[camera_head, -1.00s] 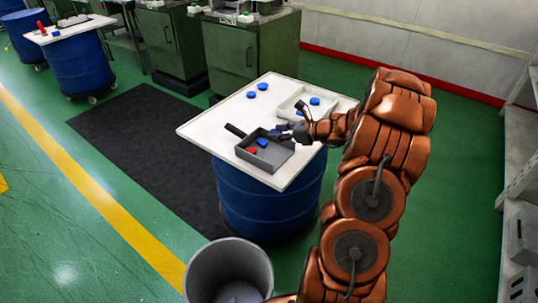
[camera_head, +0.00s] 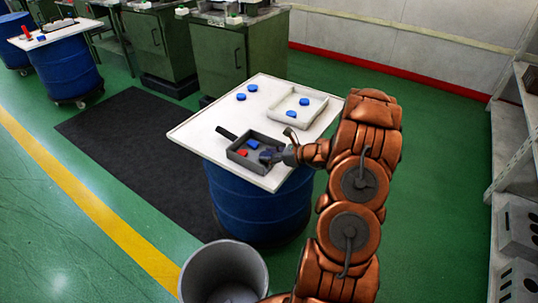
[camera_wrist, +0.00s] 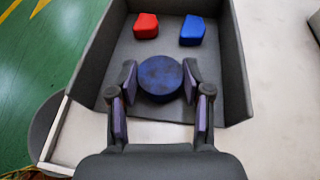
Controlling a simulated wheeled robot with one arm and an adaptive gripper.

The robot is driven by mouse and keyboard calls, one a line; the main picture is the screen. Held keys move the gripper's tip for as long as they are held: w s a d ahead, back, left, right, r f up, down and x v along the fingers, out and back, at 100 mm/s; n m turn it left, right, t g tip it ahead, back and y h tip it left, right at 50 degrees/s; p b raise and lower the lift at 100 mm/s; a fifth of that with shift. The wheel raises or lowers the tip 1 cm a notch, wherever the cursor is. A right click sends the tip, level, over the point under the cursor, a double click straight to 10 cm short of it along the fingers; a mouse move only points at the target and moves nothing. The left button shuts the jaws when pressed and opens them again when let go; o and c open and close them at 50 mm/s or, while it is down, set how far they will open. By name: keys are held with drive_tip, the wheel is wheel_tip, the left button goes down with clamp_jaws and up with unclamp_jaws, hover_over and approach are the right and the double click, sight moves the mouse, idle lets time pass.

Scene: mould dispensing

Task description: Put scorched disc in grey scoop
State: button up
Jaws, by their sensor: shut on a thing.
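The grey scoop (camera_head: 240,162) lies on the white tabletop, its handle pointing up and left. My gripper (camera_wrist: 160,82) is inside the scoop's open end, shut on a dark blue disc (camera_wrist: 160,73) with blackish mottling, the scorched disc. In the head view the disc (camera_head: 266,156) shows small between my fingers, at the scoop's right part. Whether the disc touches the scoop floor I cannot tell. A red block (camera_wrist: 146,26) and a blue block (camera_wrist: 192,30) lie further inside the scoop, apart from the disc.
A pale tray (camera_head: 273,119) holding two blue pieces (camera_head: 304,101) stands behind the scoop. Two more blue pieces (camera_head: 241,97) lie on the white tabletop (camera_head: 200,130), whose left part is clear. A grey bin (camera_head: 190,280) stands on the floor in front.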

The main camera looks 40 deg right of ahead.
drive_tip(key=shift+f, duration=0.2)
drive_tip(key=o, duration=1.1)
drive_tip(key=shift+o, duration=0.2)
drive_tip(key=shift+r, duration=0.1)
